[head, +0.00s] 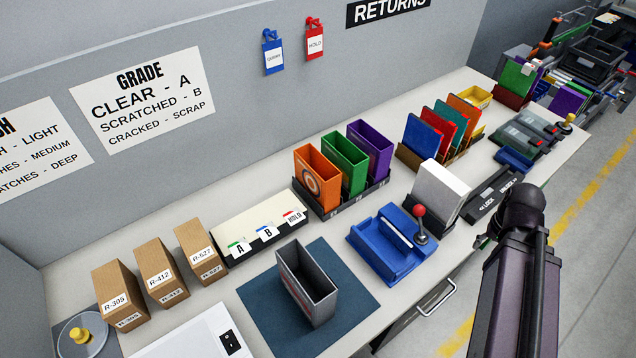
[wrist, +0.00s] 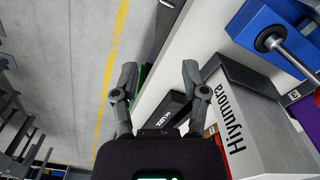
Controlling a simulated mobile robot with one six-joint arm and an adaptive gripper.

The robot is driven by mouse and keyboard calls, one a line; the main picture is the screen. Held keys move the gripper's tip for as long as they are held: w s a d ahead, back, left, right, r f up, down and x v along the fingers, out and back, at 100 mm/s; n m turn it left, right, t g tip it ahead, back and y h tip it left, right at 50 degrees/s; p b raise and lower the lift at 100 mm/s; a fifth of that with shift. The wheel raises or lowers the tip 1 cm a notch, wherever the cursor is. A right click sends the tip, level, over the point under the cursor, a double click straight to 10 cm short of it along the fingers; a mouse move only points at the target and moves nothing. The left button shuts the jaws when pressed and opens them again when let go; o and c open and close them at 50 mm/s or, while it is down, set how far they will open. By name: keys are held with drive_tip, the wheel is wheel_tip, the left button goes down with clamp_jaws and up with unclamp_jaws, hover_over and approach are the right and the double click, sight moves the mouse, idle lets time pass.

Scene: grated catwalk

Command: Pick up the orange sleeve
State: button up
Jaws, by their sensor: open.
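An orange sleeve (head: 317,180) with a round emblem stands upright in a black rack (head: 352,198), left of a green sleeve (head: 345,162) and a purple sleeve (head: 371,148). Another orange sleeve-like item (head: 463,112) stands in the rack farther back, right of a teal one. My gripper (wrist: 159,82) is open and empty in the wrist view, above the table's front edge, beside a light box marked "Hiyumora" (wrist: 236,120). In the head view my arm covers the lower right, and the fingers cannot be made out.
A blue fixture with a red-knobbed lever (head: 392,246) stands in front of the black rack. A grey open sleeve (head: 307,283) stands on a dark blue mat (head: 353,302). Cardboard boxes (head: 160,271) and a card file (head: 258,222) are left. The wall rises behind.

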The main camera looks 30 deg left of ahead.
drive_tip(key=o, duration=0.4)
drive_tip(key=shift+a, duration=0.1)
drive_tip(key=shift+o, duration=1)
drive_tip(key=shift+w+r, duration=0.1)
drive_tip(key=shift+r, duration=0.05)
drive_tip(key=w+a+r+n+p, duration=0.1)
drive_tip(key=w+a+r+p, duration=0.25)
drive_tip(key=r+p, duration=0.4)
drive_tip(key=w+a+r+n+p, duration=0.1)
drive_tip(key=w+a+r+p, duration=0.1)
drive_tip(key=a+r+p, duration=0.4)
drive_tip(key=w+a+r+n+p, duration=0.1)
drive_tip(key=a+n, duration=0.2)
drive_tip(key=a, duration=0.6)
drive_tip(key=w+a+r+n+p, duration=0.1)
drive_tip(key=w+a+n, duration=0.15)
drive_tip(key=a, duration=0.75)
drive_tip(key=s+a+n, duration=0.2)
drive_tip(key=s+a, duration=0.1)
drive_tip(key=a, duration=0.7)
drive_tip(key=s+a+n, duration=0.3)
drive_tip(key=a, duration=0.7)
drive_tip(key=shift+a, duration=0.25)
drive_tip(key=shift+f, duration=0.1)
